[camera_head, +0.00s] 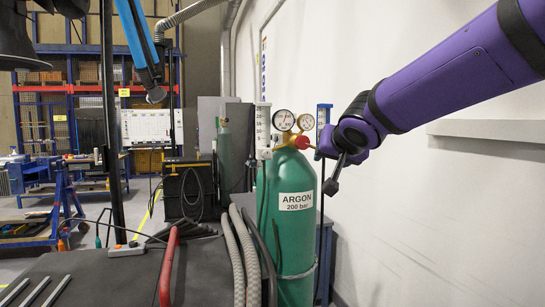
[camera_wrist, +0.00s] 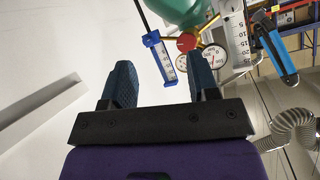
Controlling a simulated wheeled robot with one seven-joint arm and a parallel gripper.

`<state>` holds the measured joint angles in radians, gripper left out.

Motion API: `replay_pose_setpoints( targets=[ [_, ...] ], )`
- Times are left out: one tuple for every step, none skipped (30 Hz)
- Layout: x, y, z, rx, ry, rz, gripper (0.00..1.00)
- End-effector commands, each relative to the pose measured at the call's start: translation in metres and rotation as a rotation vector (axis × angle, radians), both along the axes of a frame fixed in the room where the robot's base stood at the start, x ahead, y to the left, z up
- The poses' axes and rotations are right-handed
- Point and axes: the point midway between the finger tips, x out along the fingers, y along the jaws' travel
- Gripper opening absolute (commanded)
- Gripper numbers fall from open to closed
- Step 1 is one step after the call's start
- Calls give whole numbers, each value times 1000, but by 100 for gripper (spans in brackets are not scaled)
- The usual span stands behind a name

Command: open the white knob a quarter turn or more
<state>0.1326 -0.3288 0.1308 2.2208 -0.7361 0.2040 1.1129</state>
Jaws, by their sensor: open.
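A green argon cylinder (camera_head: 287,225) stands upright, with a red knob (camera_head: 302,142) and two round gauges on top. A white-framed flowmeter (camera_head: 263,122) is left of the gauges. A blue-framed flowmeter (camera_head: 324,116) is to their right. I cannot make out a distinct white knob; a small pale part (camera_head: 264,154) sits at the white flowmeter's foot. My gripper (camera_head: 326,170) is right of the cylinder top, open and empty. In the wrist view its two fingers (camera_wrist: 163,82) are spread apart, with the red knob (camera_wrist: 187,42) and blue flowmeter (camera_wrist: 160,58) beyond them.
A white wall (camera_head: 410,200) runs along the right, with a ledge (camera_head: 490,130) on it. Grey hoses (camera_head: 247,255) and a red handle (camera_head: 168,265) are left of the cylinder. Shelving stands behind.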

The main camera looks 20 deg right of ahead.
Motion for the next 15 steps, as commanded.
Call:
replay_pose_setpoints(
  targets=[
    [24,5,3,39,-39,21,54],
    [37,9,6,68,-64,39,54],
    [54,15,9,109,-93,64,54],
    [65,20,10,141,-111,85,54],
    [76,24,11,173,-125,106,54],
    [88,31,12,214,-139,134,54],
    [96,35,11,244,-145,154,54],
    [104,39,11,272,-149,173,54],
    [112,44,10,307,-152,196,54],
    [117,47,10,330,-151,211,54],
    [121,50,9,349,-151,225,54],
    [126,53,8,372,-148,239,54],
    [128,55,8,385,-147,247,54],
    [130,56,8,396,-146,253,54],
    [132,58,7,406,-145,261,54]
  ],
)
